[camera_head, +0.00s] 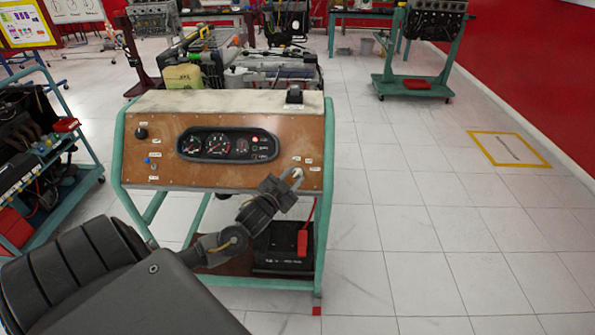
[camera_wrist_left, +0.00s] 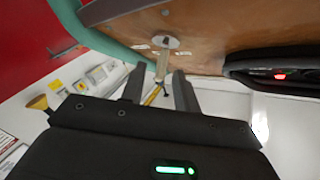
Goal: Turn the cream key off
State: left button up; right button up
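The cream key (camera_wrist_left: 162,62) sticks out of a round metal switch plate (camera_wrist_left: 165,41) on the brown panel (camera_head: 225,178). In the left wrist view its free end lies between the fingertips of my left gripper (camera_wrist_left: 160,82), with a gap on each side. In the head view my left gripper (camera_head: 292,178) reaches up to the panel's lower right corner and hides most of the key there. The fingers are apart and do not appear to press on the key. My right gripper is not in view.
The panel carries a gauge cluster (camera_head: 228,145), with a red light (camera_wrist_left: 280,76) lit. It stands on a green frame (camera_head: 329,200), with a black battery (camera_head: 283,250) low inside. Another trainer (camera_head: 35,150) stands at the left.

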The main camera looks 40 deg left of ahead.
aim_at(297, 172)
pick_arm(q)
jog(key=shift+w+a, duration=0.15)
jog(key=shift+w, duration=0.6)
jog(key=shift+w+a, duration=0.1)
jog(key=shift+w, duration=0.65)
grip_shut()
